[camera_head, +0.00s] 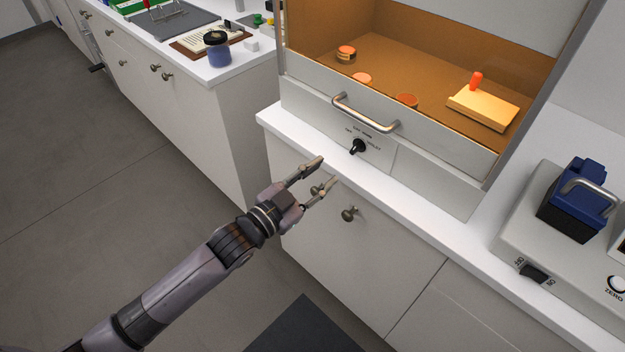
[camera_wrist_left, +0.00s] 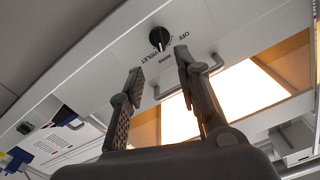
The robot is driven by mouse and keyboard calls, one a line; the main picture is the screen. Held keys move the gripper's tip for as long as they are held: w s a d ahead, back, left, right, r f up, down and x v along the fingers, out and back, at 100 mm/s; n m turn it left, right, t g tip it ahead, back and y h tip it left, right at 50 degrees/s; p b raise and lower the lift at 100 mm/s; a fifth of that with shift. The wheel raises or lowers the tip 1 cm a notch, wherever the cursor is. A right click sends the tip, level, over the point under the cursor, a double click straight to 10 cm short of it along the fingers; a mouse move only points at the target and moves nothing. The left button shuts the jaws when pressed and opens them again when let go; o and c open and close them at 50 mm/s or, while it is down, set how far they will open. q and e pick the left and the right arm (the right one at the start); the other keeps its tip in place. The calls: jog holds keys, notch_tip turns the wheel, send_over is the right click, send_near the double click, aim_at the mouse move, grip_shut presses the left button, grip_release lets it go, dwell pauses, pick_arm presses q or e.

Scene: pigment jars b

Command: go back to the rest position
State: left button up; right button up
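My left gripper (camera_head: 318,178) is open and empty in the head view. It is in front of the white cabinet, below and left of the black rotary knob (camera_head: 358,146) on the hood's front panel. The left wrist view shows both fingers of this gripper (camera_wrist_left: 158,78) spread apart with nothing between them. The knob (camera_wrist_left: 159,38) is seen beyond the fingertips there, apart from them. My right gripper is in neither view.
The hood (camera_head: 437,142) has a metal handle (camera_head: 365,112) and an orange-lit interior with several jars and a yellow block (camera_head: 484,107). A blue jar with a black lid (camera_head: 218,50) stands on the left counter. A device with a blue block (camera_head: 578,200) is at right. Grey floor (camera_head: 100,190) is clear.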

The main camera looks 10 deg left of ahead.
pick_arm(q)
jog(key=shift+v, duration=1.05)
jog(key=shift+f, duration=0.1)
jog(key=a+f+n+g+y, duration=0.1)
jog(key=a+f+n+y, duration=0.2)
jog(key=f, duration=0.7)
jog(key=a+f+n+g+y, duration=0.1)
jog(key=a+f+y, duration=0.3)
jog(key=f, duration=0.7)
jog(key=s+a+f+n+g, duration=0.1)
jog(key=s+a+f, duration=0.15)
jog(key=f, duration=0.25)
jog(key=s+a+f+g+y, duration=0.1)
jog(key=s+a+f, duration=0.15)
jog(key=f, duration=0.35)
jog(key=s+a+f+n+g, duration=0.1)
jog(key=s+a+f, duration=0.15)
jog(key=f, duration=0.25)
jog(key=s+a+f+n+g+y, duration=0.15)
jog(key=s+f+g, duration=0.25)
jog(key=s+f, duration=0.95)
jog(key=s+f+g, duration=0.2)
jog(key=s+f, duration=0.1)
jog(key=s, duration=0.8)
jog(key=s+f+n+g+y, duration=0.1)
jog(key=s+f+g, duration=0.1)
jog(key=s, duration=0.9)
jog(key=shift+s+a+f+g, duration=0.3)
jog(key=shift+f, duration=0.2)
